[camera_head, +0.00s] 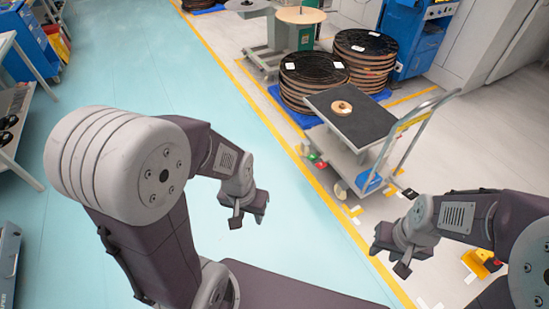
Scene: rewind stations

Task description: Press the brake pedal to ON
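A cart (355,118) with a grey top and a tubular push handle (408,130) stands beyond my grippers. Low on its near left side are a small green part and a red part (318,160), which look like a brake pedal. They are too small to tell which side is pressed. My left gripper (247,214) is in the air, left of and nearer than the cart, apart from it. My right gripper (390,258) is in the air in front of the cart's handle end, also apart. Both grippers look open and empty.
A copper-coloured spool (341,107) lies on the cart. Stacks of dark reels (312,75) and a green machine (298,35) stand behind it. A yellow device (482,262) is on the floor at right. The blue-green floor (130,60) at left is clear.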

